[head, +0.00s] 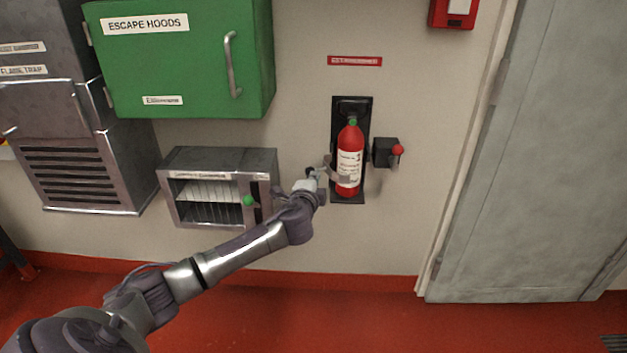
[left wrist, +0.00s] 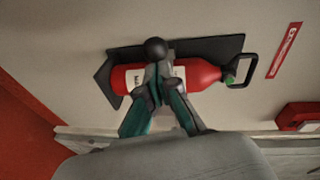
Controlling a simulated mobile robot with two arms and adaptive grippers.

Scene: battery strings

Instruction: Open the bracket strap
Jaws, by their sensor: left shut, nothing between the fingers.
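A red fire extinguisher (head: 350,150) with a white label stands upright in a black wall bracket (head: 338,108). It lies sideways in the left wrist view (left wrist: 200,74). A grey bracket strap (head: 342,178) crosses its lower front. A dark ball knob (head: 311,172) shows at the strap's left side and also in the left wrist view (left wrist: 156,47). My left gripper (head: 318,184) is shut at the strap's left side. In the left wrist view its fingertips (left wrist: 159,84) are close together just below the knob. They hide part of the strap, and contact is unclear. My right gripper is not in view.
A black box with a red knob (head: 397,150) sits right of the bracket. A metal cabinet (head: 218,154) with a green knob is on the left, below a green escape hoods cabinet (head: 190,60). A grey door (head: 530,150) stands at right. The red floor (head: 330,315) looks clear.

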